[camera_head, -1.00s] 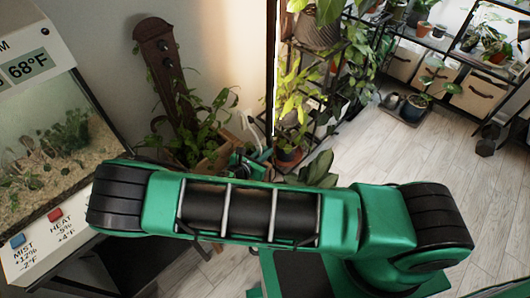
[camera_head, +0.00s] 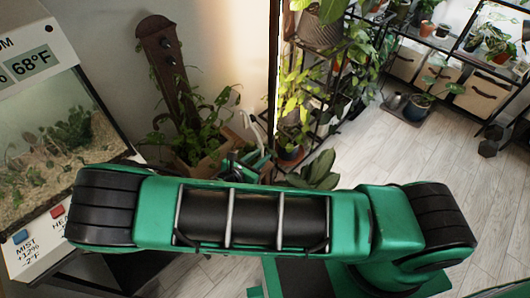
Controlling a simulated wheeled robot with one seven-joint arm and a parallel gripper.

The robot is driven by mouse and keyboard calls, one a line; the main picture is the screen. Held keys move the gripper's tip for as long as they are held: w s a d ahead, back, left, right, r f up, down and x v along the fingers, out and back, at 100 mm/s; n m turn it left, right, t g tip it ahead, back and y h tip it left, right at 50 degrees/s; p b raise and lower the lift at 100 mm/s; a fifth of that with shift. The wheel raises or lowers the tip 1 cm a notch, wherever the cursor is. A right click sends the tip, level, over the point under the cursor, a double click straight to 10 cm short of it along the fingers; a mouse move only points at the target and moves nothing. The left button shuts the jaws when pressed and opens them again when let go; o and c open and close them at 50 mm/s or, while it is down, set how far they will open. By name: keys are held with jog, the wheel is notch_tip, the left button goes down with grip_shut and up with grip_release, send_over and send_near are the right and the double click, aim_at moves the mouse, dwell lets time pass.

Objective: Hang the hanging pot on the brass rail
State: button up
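My arm crosses the lower part of the view and hides much of what is behind it. A small green and dark piece (camera_head: 248,166) shows just above the arm and looks like my wrist or gripper. Its fingers cannot be made out. A pale curved hook shape (camera_head: 249,124) rises just above it. I cannot tell whether that hook belongs to the hanging pot or whether it is held. No brass rail can be made out.
A glass terrarium (camera_head: 62,140) with a 68°F display stands at left. A dark wooden plank with pegs (camera_head: 166,72) leans on the wall above a plant box (camera_head: 205,160). Plant shelving (camera_head: 330,75) stands at centre right. Pale plank floor (camera_head: 400,150) is open at right.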

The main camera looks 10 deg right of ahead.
jog(key=v, duration=0.6)
jog(key=shift+s, duration=0.1)
dwell(0.4)
